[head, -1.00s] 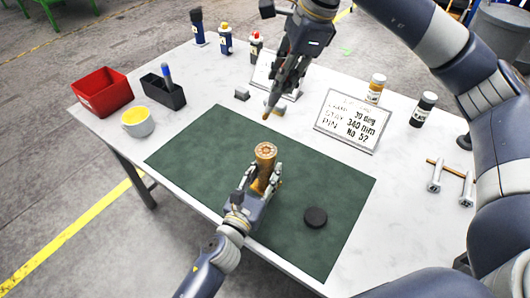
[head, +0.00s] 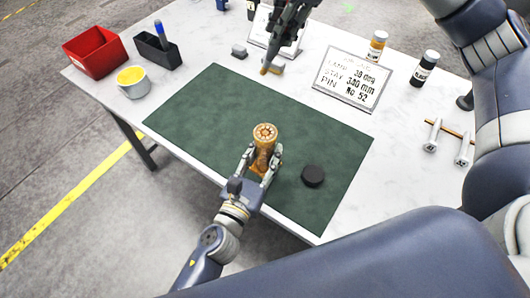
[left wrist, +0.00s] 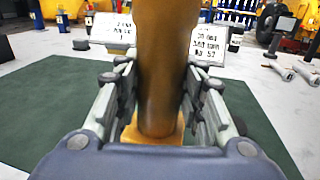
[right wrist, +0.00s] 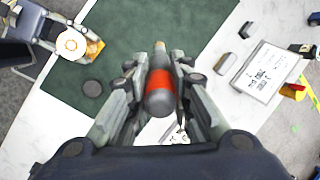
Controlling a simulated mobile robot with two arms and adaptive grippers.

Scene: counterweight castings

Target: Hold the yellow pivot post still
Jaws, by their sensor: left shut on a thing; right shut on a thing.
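The yellow pivot post (head: 264,138) stands on the green mat (head: 205,115), its round, patterned top facing up. My left gripper (head: 262,165) is shut around its lower part. In the left wrist view the post (left wrist: 160,70) stands between both fingers, with a wider yellow foot below. My right gripper (head: 276,50) is above the far edge of the mat, apart from the post. It is shut on a slim grey tool with a red band (right wrist: 160,85); its orange-brown tip (head: 264,71) points down in the head view.
A black disc (head: 313,176) lies on the mat, right of the post. A sign plate (head: 352,78), small grey blocks (head: 239,51) and bottles (head: 425,68) stand behind. A red bin (head: 95,52), a dark holder (head: 158,52) and a yellow-filled cup (head: 133,82) are at the left.

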